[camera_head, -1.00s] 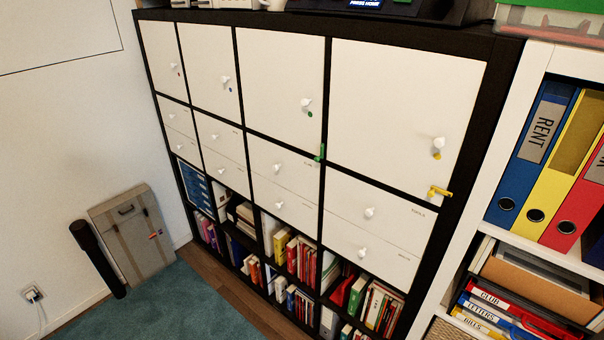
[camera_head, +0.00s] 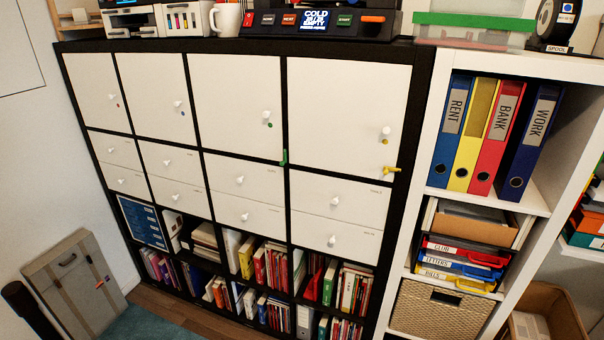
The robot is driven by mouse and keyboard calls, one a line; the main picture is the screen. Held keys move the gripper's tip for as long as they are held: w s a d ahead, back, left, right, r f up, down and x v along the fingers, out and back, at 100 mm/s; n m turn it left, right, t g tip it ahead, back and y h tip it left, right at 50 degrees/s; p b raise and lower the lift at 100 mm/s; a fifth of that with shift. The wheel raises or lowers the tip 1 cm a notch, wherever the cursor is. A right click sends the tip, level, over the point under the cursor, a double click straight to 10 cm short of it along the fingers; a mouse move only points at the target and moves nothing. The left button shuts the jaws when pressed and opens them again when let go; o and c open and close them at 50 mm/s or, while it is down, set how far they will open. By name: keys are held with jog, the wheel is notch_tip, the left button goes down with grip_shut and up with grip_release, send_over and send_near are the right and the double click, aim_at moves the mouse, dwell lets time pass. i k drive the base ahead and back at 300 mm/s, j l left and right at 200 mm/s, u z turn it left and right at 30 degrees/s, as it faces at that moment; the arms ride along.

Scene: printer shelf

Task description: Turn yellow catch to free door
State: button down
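The yellow catch (camera_head: 390,169) sits on the black shelf frame at the lower right corner of the rightmost white door (camera_head: 345,115). It lies roughly level, with its arm reaching left over the door's bottom edge. That door is shut and has a white knob (camera_head: 385,132) with a yellow dot below it. A green catch (camera_head: 284,157) stands upright between this door and the door to its left. My gripper is not in view.
White drawers (camera_head: 338,200) lie below the doors, with book cubbies beneath. A white shelf (camera_head: 490,190) with binders (camera_head: 481,130) stands close on the right. A printer (camera_head: 318,22) and a mug (camera_head: 226,18) stand on top. A case (camera_head: 75,280) leans lower left.

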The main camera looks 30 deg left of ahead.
aim_at(386, 169)
jog(key=u, duration=0.7)
